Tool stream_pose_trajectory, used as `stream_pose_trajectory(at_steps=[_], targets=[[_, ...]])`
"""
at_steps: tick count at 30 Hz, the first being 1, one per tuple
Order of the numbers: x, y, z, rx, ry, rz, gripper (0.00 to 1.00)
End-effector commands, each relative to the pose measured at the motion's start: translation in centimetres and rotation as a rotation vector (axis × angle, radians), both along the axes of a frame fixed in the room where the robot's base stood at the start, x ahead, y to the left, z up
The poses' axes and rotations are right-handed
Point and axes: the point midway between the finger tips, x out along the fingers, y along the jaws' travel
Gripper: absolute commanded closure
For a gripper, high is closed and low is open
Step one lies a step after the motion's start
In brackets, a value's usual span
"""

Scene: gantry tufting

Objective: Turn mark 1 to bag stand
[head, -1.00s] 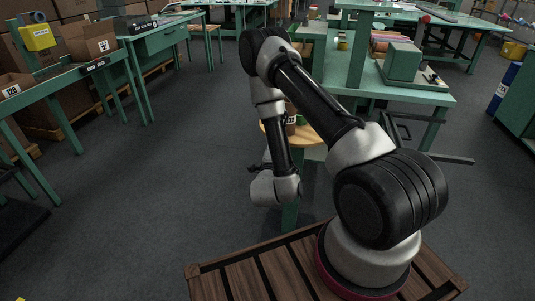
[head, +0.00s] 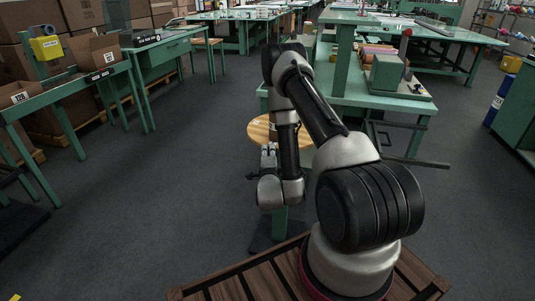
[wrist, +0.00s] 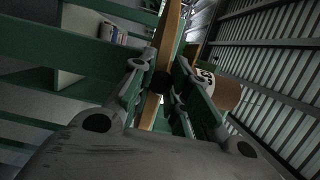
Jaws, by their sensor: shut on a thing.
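A round wooden top (head: 258,130) on a green post stands just beyond my arm, partly hidden behind it. My gripper (head: 268,150) is at its near rim. In the wrist view the wooden top (wrist: 171,35) is seen edge-on, running between the two green fingers of my gripper (wrist: 163,88), which is shut on its rim. A dark round piece (wrist: 160,82) shows between the fingers. A brown cylinder with a white label (wrist: 226,93) shows beside the right finger; its number is not clear. I cannot make out mark 1 or identify the bag stand.
A green workbench (head: 360,95) with a green box (head: 386,73) stands behind the top. A dark bar (head: 420,163) juts out at right. Green tables with cartons (head: 97,52) line the left. The grey floor (head: 150,200) at left is open.

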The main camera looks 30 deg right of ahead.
Motion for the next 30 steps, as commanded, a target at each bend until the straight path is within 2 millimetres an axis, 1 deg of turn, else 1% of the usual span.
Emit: stream_pose_trajectory(at_steps=[5,6,8,9,17,20,23,27,28,29,30], targets=[[-0.1,0.2,-0.2,0.003,0.006,0.005,1.0],[-0.1,0.2,-0.2,0.003,0.006,0.005,0.77],[-0.1,0.2,-0.2,0.003,0.005,0.004,0.66],[-0.1,0.2,-0.2,0.003,0.005,0.003,0.59],[0.0,0.1,-0.1,0.001,0.003,0.002,0.58],[0.0,0.1,0.2,0.002,0.001,0.001,0.58],[0.0,0.1,1.4,0.001,0.0,0.001,0.58],[0.0,0.1,4.2,-0.001,-0.004,0.0,0.58],[0.1,0.1,5.0,-0.001,-0.007,0.0,0.53],[0.0,0.2,5.6,-0.002,-0.008,0.0,0.45],[0.1,0.2,6.5,-0.003,-0.011,0.0,0.4]])
